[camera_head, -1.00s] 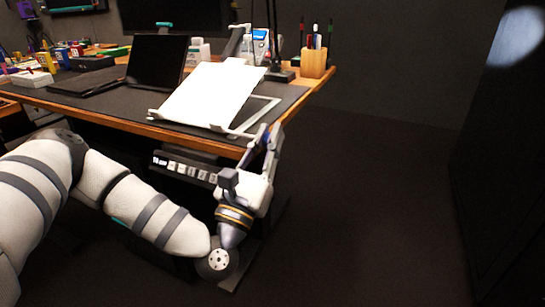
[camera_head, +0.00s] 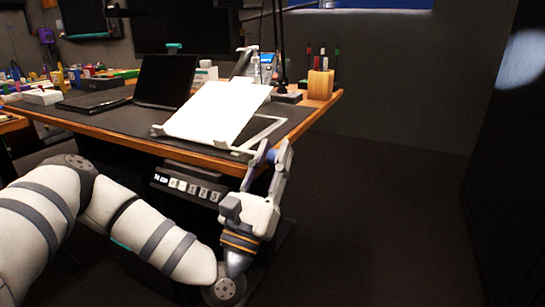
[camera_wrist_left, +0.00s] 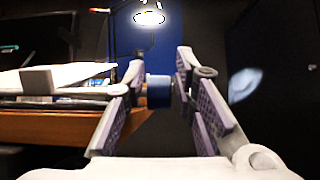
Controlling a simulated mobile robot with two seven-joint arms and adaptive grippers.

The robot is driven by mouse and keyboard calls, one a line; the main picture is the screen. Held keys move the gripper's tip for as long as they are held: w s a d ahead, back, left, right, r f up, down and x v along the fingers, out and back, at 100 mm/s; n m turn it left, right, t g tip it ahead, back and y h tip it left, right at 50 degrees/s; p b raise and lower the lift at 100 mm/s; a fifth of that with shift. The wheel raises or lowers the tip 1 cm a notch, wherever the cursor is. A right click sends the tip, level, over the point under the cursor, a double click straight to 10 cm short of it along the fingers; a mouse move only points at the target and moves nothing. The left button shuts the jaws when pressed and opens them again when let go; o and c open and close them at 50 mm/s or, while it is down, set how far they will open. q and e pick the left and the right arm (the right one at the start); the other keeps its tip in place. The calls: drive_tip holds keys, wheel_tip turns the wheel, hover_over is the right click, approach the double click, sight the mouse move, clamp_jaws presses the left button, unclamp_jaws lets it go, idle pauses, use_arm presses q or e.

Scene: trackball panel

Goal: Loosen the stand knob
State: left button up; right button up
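The white document stand (camera_head: 213,112) rests on the desk's right part, with its lower lip along the front edge. My left gripper (camera_head: 272,152) is at the desk's front right edge, beside the stand's lower right corner. Its fingers are apart. In the left wrist view, a short blue-and-dark round knob (camera_wrist_left: 158,92) sits between the tips of my left gripper (camera_wrist_left: 160,82). Narrow gaps seem to show on its sides; contact is unclear. My right gripper is not in view.
The wooden-edged desk (camera_head: 107,133) carries a black laptop (camera_head: 166,80) left of the stand and a wooden pen holder (camera_head: 320,84) behind it. A dark panel with buttons (camera_head: 187,187) hangs under the desk edge near my arm. The floor at right is clear.

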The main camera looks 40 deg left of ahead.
sight(272, 156)
use_arm(q)
wheel_tip(272, 156, up, 10)
idle(0.6)
